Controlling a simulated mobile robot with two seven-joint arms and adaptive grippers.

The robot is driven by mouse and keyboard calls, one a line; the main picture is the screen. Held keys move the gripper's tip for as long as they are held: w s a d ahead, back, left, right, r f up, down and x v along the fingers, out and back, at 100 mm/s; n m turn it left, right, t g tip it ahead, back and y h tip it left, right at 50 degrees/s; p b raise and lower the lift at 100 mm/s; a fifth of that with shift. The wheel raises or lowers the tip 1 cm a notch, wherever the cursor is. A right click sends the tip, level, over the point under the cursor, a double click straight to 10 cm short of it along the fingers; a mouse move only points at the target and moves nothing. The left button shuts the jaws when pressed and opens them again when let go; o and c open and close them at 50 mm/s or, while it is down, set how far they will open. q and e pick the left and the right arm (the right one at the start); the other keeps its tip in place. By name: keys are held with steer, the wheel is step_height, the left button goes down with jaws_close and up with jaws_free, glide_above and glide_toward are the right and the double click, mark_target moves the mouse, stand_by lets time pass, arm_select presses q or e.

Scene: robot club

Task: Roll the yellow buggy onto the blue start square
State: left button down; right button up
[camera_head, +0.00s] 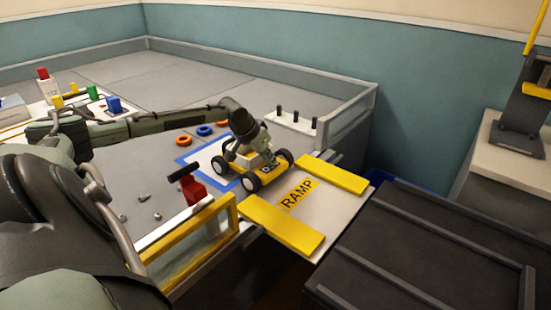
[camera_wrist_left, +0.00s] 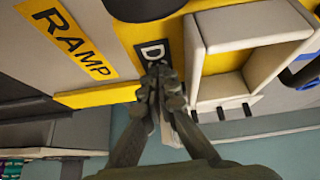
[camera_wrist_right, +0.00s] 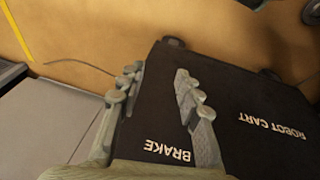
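The yellow buggy (camera_head: 262,169) with dark wheels and a pale open box on top stands upright at the top end of the ramp (camera_head: 322,207). Its left side overlaps the white area of the blue-outlined start square (camera_head: 188,166); the square's right part is hidden behind it. My left gripper (camera_head: 257,147) is over the buggy. In the left wrist view, the left gripper (camera_wrist_left: 163,72) has its fingertips together beside the pale box and the black label; I see nothing clearly pinched. My right gripper (camera_wrist_right: 162,82) is open over the black robot cart (camera_wrist_right: 250,110) marked BRAKE.
Orange rings (camera_head: 184,141) and a blue ring (camera_head: 205,130) lie behind the square. A red clamp-like piece (camera_head: 190,187) and small grey bits lie to its left. A panel with black pegs (camera_head: 296,121) stands behind the buggy. A dark cart (camera_head: 430,250) is right of the ramp.

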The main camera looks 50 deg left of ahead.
mark_target(242, 149)
arm_select(q)
steer(key=shift+s+a+f, duration=0.2)
steer(key=shift+a+f, duration=0.15)
steer(key=shift+a, duration=0.4)
steer(key=shift+r, duration=0.1)
steer(key=shift+a, duration=1.45)
steer(key=shift+s+a, duration=0.15)
steer(key=shift+a, duration=0.7)
steer(key=shift+s+a, duration=0.1)
steer(key=shift+a, duration=0.75)
steer(key=shift+s+a+f, duration=0.1)
steer(key=shift+a+f, duration=0.1)
steer(key=shift+a, duration=0.2)
steer(key=shift+s+a+f+b, duration=0.1)
steer(key=shift+a+b, duration=0.05)
steer(key=shift+a, duration=0.55)
steer(key=shift+s+a+f+b, duration=0.1)
steer(key=shift+a+b, duration=0.05)
steer(key=shift+a, duration=0.5)
steer(key=shift+w+d+r+p, duration=0.1)
steer(key=shift+d+r+p, duration=0.2)
steer(key=shift+r, duration=0.35)
steer(key=shift+w+d+r+p, duration=0.15)
steer(key=shift+d+r, duration=0.25)
steer(key=shift+r, duration=0.2)
step_height(242, 149, up, 9)
